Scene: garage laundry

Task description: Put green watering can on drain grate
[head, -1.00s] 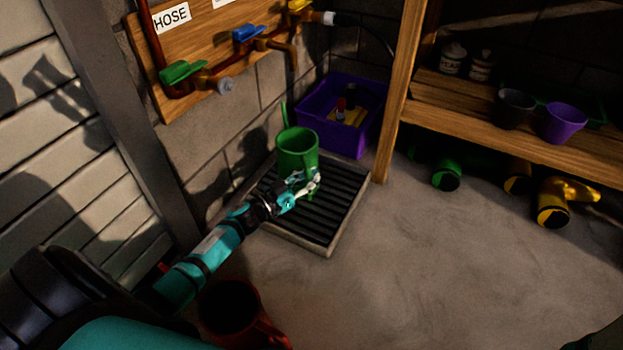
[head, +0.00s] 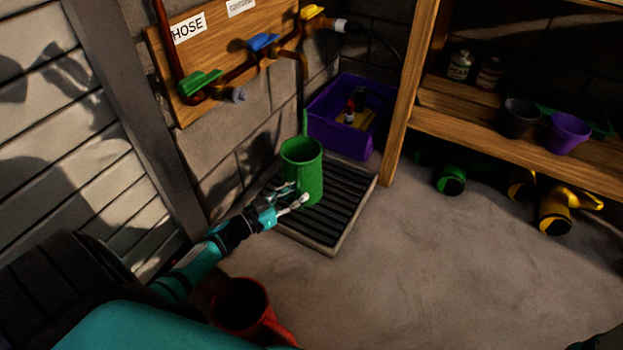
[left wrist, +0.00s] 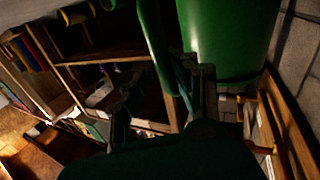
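The green watering can (head: 303,172) stands upright on the drain grate (head: 343,205), toward its back left part. Its thin spout rises behind its rim. My left gripper (head: 293,194) is at the near side of the can, with its two fingers spread apart. In the left wrist view the can body (left wrist: 228,40) fills the top, and its green handle (left wrist: 158,45) comes down between the open fingers (left wrist: 165,97). I cannot tell whether a finger touches the can.
A red watering can (head: 240,308) stands on the floor near my left arm. A purple bin (head: 342,138) sits behind the grate. A wooden shelf (head: 520,150) holds pots; green (head: 450,178) and yellow (head: 558,210) items lie below. Floor right of the grate is clear.

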